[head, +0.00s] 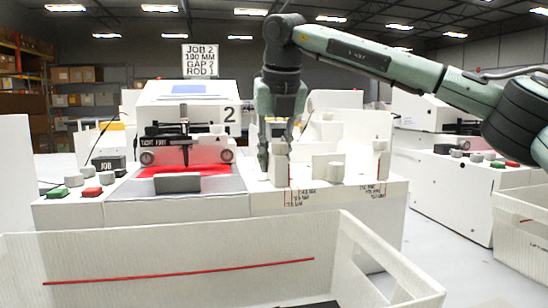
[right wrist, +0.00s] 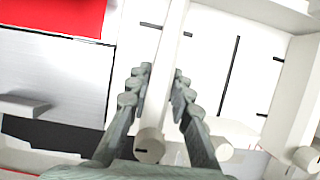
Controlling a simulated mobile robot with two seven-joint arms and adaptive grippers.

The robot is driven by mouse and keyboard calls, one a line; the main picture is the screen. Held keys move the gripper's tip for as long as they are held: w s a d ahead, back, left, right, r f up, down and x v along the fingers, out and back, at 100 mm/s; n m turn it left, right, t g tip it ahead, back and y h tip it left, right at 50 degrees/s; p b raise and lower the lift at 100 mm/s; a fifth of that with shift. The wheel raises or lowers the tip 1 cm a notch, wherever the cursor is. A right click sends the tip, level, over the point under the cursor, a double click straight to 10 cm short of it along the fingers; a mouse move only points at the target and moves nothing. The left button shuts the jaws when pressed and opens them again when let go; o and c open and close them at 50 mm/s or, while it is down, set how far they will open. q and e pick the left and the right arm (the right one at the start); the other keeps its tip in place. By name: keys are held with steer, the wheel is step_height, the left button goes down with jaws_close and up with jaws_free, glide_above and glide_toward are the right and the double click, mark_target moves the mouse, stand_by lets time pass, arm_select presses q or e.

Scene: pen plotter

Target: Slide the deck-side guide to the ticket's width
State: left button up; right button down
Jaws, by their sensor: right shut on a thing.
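The ticket (head: 200,60) is a white sign behind the machine, reading JOB 2, 100 MM, GAP 2, ROD 1. The deck-side guide (head: 279,172) is an upright white piece at the left of the white side unit, beside the deck. In the right wrist view it is a long white bar (right wrist: 160,95) with a round knob at its near end. My right gripper (head: 276,150) comes from above and is shut on the guide, one finger on each side. Small width marks (head: 305,191) on the unit's front edge are too blurred to read surely. My left gripper is not in view.
A second upright white guide (head: 382,162) stands at the right, with a white knob piece (head: 328,167) between. The red sheet (head: 190,171) and metal deck (head: 215,207) lie left. A white bin (head: 180,265) fills the foreground. Buttons (head: 92,192) sit at far left.

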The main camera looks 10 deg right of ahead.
steer(key=shift+a, duration=0.75)
steer(key=c, duration=1.3)
jaws_free()
steer(key=shift+d, duration=0.1)
steer(key=shift+c, duration=0.2)
steer(key=shift+r, duration=0.15)
steer(key=v, duration=1.2)
steer(key=shift+s, duration=0.1)
